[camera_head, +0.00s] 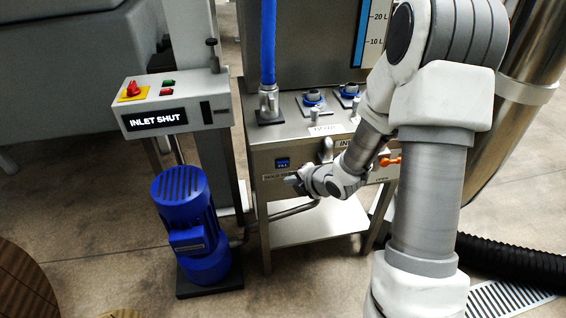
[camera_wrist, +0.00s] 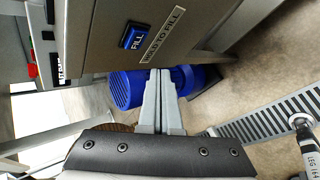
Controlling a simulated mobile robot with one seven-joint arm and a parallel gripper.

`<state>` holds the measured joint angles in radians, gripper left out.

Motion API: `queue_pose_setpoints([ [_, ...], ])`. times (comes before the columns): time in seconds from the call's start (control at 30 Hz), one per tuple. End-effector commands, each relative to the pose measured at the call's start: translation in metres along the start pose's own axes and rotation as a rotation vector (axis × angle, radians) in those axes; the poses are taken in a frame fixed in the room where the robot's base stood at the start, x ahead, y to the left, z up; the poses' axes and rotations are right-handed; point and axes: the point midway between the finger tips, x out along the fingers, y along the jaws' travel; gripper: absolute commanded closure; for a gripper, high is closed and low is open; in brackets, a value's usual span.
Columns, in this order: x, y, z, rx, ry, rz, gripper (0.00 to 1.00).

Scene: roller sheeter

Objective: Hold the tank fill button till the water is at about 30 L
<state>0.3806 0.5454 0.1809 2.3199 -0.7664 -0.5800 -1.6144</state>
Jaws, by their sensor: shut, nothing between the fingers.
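The blue tank fill button (camera_head: 282,163) is on the front of the steel cabinet. The wrist view shows this button (camera_wrist: 134,36) beside a "HOLD TO FILL" label (camera_wrist: 163,35). My gripper (camera_head: 291,181) is shut and empty, near the panel just below the button in the head view. In the wrist view my closed fingertips (camera_wrist: 160,72) appear below the label and apart from the button. The level gauge (camera_head: 374,30) shows 10 L and 20 L marks and a blue strip running past 20 L to the picture's top edge. The part above is out of view.
A control box (camera_head: 165,119) reading "INLET SHUT" stands left, above a blue motor (camera_head: 190,225). An orange-handled valve (camera_head: 390,161) is on the cabinet, right of my gripper. A black hose (camera_head: 505,258) and a floor grate (camera_head: 512,298) lie at right.

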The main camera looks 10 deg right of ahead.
Motion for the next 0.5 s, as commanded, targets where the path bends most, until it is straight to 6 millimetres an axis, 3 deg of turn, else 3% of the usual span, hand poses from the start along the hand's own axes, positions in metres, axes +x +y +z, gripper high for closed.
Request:
queue_pose_setpoints([
  [0.2,0.018,0.013,0.012,-0.001,0.001,0.001,1.0],
  [0.5,0.025,0.018,0.017,0.001,0.0,0.0,1.0],
])
